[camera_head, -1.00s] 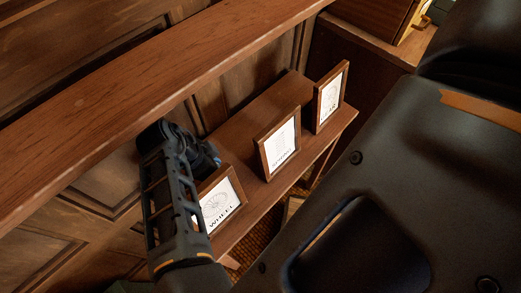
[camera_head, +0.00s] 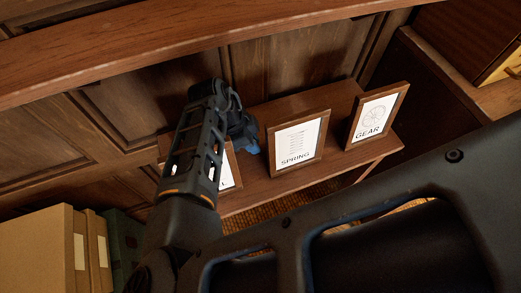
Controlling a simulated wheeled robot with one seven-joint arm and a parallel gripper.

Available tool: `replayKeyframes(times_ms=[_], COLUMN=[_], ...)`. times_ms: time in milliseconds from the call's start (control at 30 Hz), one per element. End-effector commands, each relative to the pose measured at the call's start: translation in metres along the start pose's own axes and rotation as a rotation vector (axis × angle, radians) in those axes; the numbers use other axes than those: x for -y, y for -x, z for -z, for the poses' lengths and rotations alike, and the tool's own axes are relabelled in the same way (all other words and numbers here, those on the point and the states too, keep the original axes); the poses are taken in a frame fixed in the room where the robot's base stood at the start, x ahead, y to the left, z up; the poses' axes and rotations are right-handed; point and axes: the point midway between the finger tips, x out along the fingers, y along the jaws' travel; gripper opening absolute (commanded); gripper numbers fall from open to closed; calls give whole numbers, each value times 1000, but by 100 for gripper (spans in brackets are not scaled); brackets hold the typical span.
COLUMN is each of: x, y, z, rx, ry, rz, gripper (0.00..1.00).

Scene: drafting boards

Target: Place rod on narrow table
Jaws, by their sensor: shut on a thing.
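The narrow table (camera_head: 263,190) is a brown wooden shelf-like table against the panelled wall. Several framed cards stand on it; three show, and two read SPRING (camera_head: 297,143) and GEAR (camera_head: 375,116). The third, at the left, is partly hidden behind my arm. My gripper (camera_head: 247,140) is over the left part of the table, close to the left card and the SPRING card. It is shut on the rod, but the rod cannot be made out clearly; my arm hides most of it. A small blue part shows at the gripper's end.
A long wooden ledge (camera_head: 130,50) runs across above the table. Tan box files (camera_head: 40,250) stand at the lower left. A wooden cabinet (camera_head: 460,50) is at the upper right. Bare tabletop shows behind the SPRING and GEAR cards.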

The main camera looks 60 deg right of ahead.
Motion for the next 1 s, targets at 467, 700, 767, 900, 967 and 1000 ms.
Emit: replayKeyframes(times_ms=[467,700,767,900,967,1000], x=[4,4,4,4,4,4], y=[-5,-4,-4,-4,-3,-1], z=[-6,-6,-6,-6,-5,-4], rx=[-1,-1,-1,-1,-1,-1], ry=[-3,-3,-3,-3,-3,-3], rz=[0,0,0,0,0,0], gripper=[22,45,47,47,47,47])
